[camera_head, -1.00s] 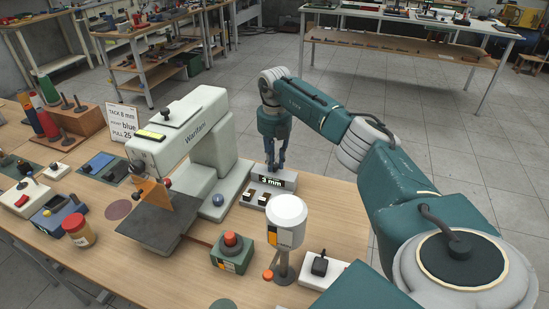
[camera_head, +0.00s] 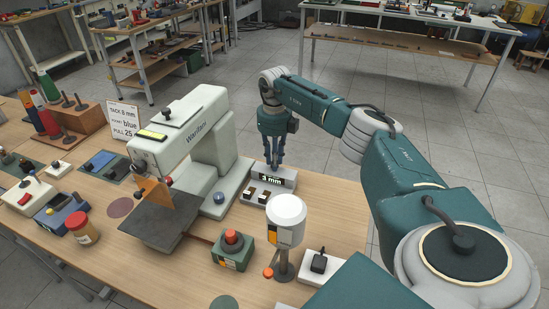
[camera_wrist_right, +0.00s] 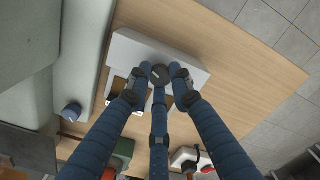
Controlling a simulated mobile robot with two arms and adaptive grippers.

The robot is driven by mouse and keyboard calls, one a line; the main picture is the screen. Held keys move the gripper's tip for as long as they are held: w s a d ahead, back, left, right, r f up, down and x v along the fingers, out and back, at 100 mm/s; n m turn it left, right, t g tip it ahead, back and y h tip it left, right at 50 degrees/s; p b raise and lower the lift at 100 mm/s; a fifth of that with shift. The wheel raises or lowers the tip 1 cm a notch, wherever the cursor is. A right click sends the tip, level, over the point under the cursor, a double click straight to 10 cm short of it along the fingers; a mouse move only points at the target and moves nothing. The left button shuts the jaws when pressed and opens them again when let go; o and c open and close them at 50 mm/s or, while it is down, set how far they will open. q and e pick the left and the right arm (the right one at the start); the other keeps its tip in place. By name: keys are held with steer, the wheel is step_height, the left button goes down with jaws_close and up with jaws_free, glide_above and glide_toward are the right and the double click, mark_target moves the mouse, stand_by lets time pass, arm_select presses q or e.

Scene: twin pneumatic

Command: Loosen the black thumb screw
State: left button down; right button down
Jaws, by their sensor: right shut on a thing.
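A light grey box (camera_head: 286,180) with a lit "3 mm" display stands at the right back of the wooden table. A dark round knob (camera_wrist_right: 160,74) with a pale mark sits on it in the right wrist view. My right gripper (camera_head: 275,165) points down over the box, its fingers shut around the knob; it also shows in the right wrist view (camera_wrist_right: 159,78). My left gripper is out of view.
A white-capped post (camera_head: 286,220), a green box with a red button (camera_head: 232,250) and a white switch box (camera_head: 318,265) stand in front of the grey box. A sign (camera_head: 124,122) stands behind the press. Bare tabletop lies to the right of the grey box.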

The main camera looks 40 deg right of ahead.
steer(key=shift+w+r, duration=0.1)
steer(key=shift+r, duration=0.05)
stand_by(0.4)
steer(key=c, duration=1.5)
jaws_free()
steer(key=shift+c, duration=0.2)
step_height(320, 180, up, 12)
